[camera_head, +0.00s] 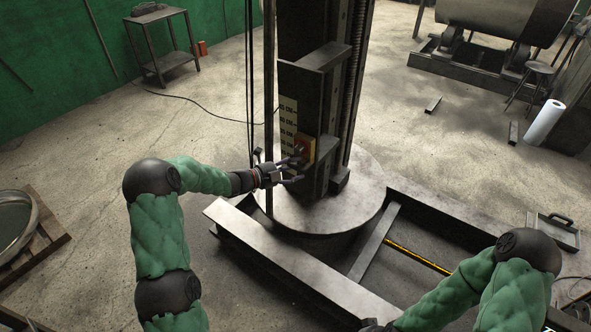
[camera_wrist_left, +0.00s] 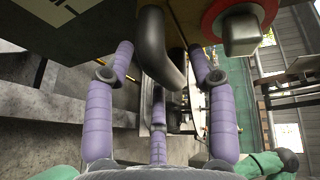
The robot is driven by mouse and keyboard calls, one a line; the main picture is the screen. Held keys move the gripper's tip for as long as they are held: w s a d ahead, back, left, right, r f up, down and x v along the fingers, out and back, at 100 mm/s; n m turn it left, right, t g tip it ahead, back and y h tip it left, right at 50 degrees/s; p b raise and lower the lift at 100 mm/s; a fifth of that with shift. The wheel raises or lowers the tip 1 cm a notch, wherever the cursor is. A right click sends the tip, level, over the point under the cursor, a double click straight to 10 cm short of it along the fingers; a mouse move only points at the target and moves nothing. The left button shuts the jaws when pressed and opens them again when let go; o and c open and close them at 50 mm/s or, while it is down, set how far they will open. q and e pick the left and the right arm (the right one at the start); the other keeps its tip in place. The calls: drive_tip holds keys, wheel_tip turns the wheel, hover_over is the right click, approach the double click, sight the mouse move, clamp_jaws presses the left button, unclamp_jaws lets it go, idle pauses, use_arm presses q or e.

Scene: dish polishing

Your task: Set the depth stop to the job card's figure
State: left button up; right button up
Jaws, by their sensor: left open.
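The depth scale (camera_head: 288,122), a pale strip with dark markings, runs down the front of the dark column. At its lower end sits a yellow and red stop block (camera_head: 304,148). My left gripper (camera_head: 292,167) is open at the block's lower left. In the left wrist view, its purple fingers spread on both sides of a dark curved handle (camera_wrist_left: 168,55), with no clear grip on it. A square metal knob on a red ring (camera_wrist_left: 240,32) is up to the right. The scale's figures are too small to read surely. I cannot identify a job card.
The column (camera_head: 312,38) stands on a round plate (camera_head: 270,215) with low steel beams (camera_head: 285,262) in front. A side table (camera_head: 160,45), a paper roll (camera_head: 543,122) and a large dish (camera_head: 14,222) stand apart. Open floor lies left of the column.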

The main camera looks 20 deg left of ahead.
sight(306, 141)
use_arm(q)
drive_tip(key=shift+w+d+f, duration=0.1)
drive_tip(key=shift+w+d, duration=0.25)
drive_tip(key=shift+d, duration=0.05)
clamp_jaws()
wheel_tip(306, 141, up, 11)
drive_tip(key=p, duration=0.9)
drive_tip(key=shift+w+a+f+p, duration=0.1)
drive_tip(key=shift+p, duration=0.3)
drive_tip(key=shift+r+p, duration=0.3)
drive_tip(key=shift+r, duration=0.1)
unclamp_jaws()
drive_tip(key=shift+w, duration=0.15)
